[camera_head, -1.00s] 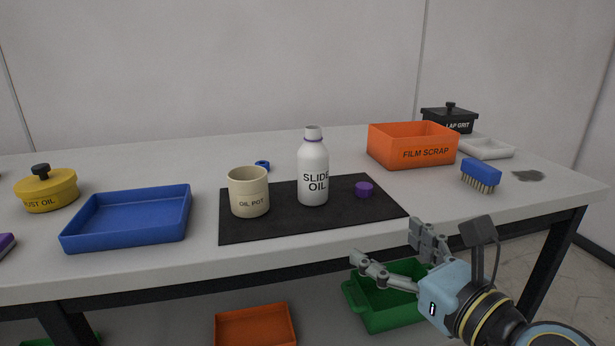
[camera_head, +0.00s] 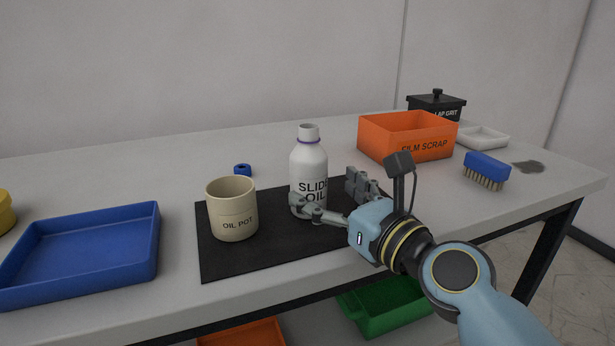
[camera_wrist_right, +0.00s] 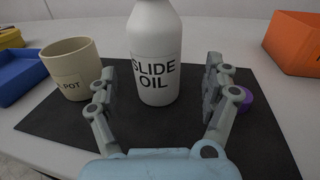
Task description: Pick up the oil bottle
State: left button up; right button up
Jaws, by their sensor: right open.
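The oil bottle (camera_head: 309,166) is white, with a purple ring at its neck, no cap on top and the label SLIDE OIL. It stands upright on the black mat (camera_head: 228,262). My right gripper (camera_head: 328,196) is open at the bottle's near side. One finger overlaps the bottle's lower front in the head view and the other is to its right. In the right wrist view the bottle (camera_wrist_right: 155,55) stands ahead, between the lines of the two spread fingers (camera_wrist_right: 160,88). I cannot tell whether a finger touches it. My left gripper is not in view.
A cream oil pot (camera_head: 232,212) stands left of the bottle. A purple cap (camera_wrist_right: 243,98) lies right of the gripper in the wrist view. A blue tray (camera_head: 85,262) is at left. An orange film scrap bin (camera_head: 385,145) and a blue brush (camera_head: 487,165) are at right.

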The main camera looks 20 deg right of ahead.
aim_at(320, 185)
jog(key=x, duration=0.5)
jog(key=shift+a, duration=0.2)
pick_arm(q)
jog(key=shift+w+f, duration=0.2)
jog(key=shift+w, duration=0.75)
pick_arm(e)
jog(key=shift+s, duration=0.1)
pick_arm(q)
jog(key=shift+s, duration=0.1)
pick_arm(e)
jog(key=c, duration=1.5)
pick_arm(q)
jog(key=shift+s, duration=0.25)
pick_arm(e)
jog(key=shift+o, duration=0.2)
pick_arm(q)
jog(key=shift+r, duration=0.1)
pick_arm(e)
jog(key=shift+r, duration=0.2)
